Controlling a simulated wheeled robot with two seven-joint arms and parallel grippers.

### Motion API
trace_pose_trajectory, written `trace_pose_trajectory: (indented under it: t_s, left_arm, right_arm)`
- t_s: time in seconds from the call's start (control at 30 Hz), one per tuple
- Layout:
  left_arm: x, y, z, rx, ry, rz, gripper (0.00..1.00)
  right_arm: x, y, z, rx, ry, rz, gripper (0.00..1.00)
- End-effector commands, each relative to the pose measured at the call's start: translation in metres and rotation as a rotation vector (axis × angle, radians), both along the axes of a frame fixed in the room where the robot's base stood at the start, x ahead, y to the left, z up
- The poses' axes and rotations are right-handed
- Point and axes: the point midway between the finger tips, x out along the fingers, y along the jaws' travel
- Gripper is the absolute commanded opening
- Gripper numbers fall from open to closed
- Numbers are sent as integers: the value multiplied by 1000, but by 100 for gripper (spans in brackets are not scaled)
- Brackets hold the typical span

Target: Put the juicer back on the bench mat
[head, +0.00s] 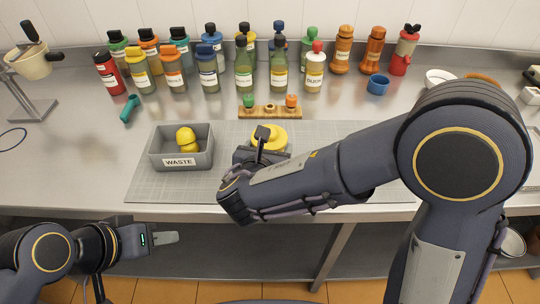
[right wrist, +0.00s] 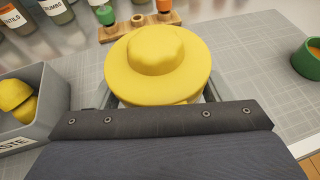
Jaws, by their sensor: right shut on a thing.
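The yellow juicer, a dome with a wide round brim, is in my right gripper; it shows in the head view (head: 270,137) and fills the middle of the right wrist view (right wrist: 158,62). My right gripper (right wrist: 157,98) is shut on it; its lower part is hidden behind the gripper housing. The juicer is over the grey gridded bench mat (head: 150,191), right of the waste bin. I cannot tell whether its base touches the mat. My left gripper (head: 165,238) is empty in front of the bench's front edge; its finger gap does not show.
A grey waste bin (head: 180,163) on the mat holds yellow pieces (head: 186,140). A wooden rack (head: 270,112) stands behind the juicer, with several bottles (head: 243,78) further back. A green cup (right wrist: 309,62) is at right in the wrist view. My right arm hides much of the mat's right side.

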Motion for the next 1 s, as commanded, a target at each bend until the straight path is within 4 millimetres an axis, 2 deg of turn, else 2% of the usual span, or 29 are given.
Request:
trace_pose_trajectory:
  t_s: [0.17,0.4,0.87,0.9,1.0]
  left_arm:
    - [0,0,0,0,0,0,36]
    - [0,0,-3,0,0,0,36]
    - [0,0,-9,0,0,0,36]
    - [0,0,-7,0,0,0,36]
    - [0,0,-7,0,0,0,36]
  right_arm:
    - [9,-1,-10,-1,-2,-2,27]
    - [13,-2,-42,-2,0,0,27]
    - [13,-2,-49,1,-3,-1,27]
    - [12,-2,-48,1,-1,0,76]
    - [12,-2,-48,1,0,0,89]
